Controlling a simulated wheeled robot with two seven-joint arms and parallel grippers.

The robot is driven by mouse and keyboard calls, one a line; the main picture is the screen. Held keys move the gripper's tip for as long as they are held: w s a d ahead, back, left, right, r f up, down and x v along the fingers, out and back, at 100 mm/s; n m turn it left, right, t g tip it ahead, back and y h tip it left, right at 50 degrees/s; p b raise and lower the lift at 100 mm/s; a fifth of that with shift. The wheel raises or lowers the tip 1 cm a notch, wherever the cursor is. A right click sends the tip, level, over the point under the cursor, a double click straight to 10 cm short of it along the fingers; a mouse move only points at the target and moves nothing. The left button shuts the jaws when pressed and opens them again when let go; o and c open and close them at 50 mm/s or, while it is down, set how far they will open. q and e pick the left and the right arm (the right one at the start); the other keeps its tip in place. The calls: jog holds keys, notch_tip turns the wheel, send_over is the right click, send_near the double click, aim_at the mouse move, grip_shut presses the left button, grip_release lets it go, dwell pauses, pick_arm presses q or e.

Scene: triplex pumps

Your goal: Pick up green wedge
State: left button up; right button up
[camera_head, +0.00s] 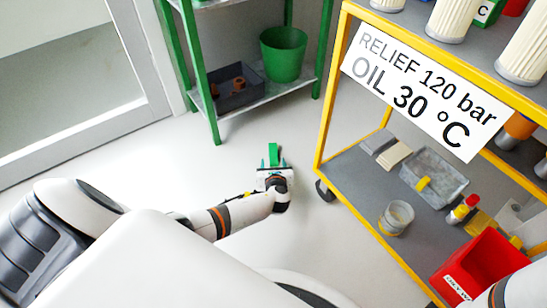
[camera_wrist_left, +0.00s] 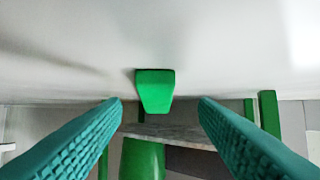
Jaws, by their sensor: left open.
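The green wedge (camera_head: 273,152) is on the pale floor between the green rack and the yellow cart. My left gripper (camera_head: 273,163) is right at it, with the wedge sticking out past the fingers toward the rack. In the left wrist view the wedge (camera_wrist_left: 155,90) appears in the gap between the two teal fingers of my open left gripper (camera_wrist_left: 160,102), clear of both. Its exact depth against the fingertips is hard to tell. My right gripper is not in view; only part of my right arm shows at the lower right edge.
The green rack (camera_head: 203,75) stands behind, with a green bucket (camera_head: 284,55) and a dark bin (camera_head: 237,88) on its low shelf. The yellow cart (camera_head: 327,95) stands close on the right, its caster (camera_head: 325,190) near my gripper. Floor to the left is clear.

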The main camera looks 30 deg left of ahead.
aim_at(273, 154)
pick_arm(q)
jog(key=shift+w+a+f+b, duration=0.25)
jog(key=shift+w+a+b, duration=0.05)
jog(key=shift+w, duration=0.1)
jog(key=b+x, duration=0.4)
jog(key=shift+w+r, duration=0.15)
jog(key=shift+w, duration=0.05)
jog(key=shift+w+a+b, duration=0.2)
jog(key=shift+w+b, duration=0.1)
jog(key=shift+b, duration=0.1)
jog(key=shift+r, duration=0.1)
jog(key=c, duration=1.1)
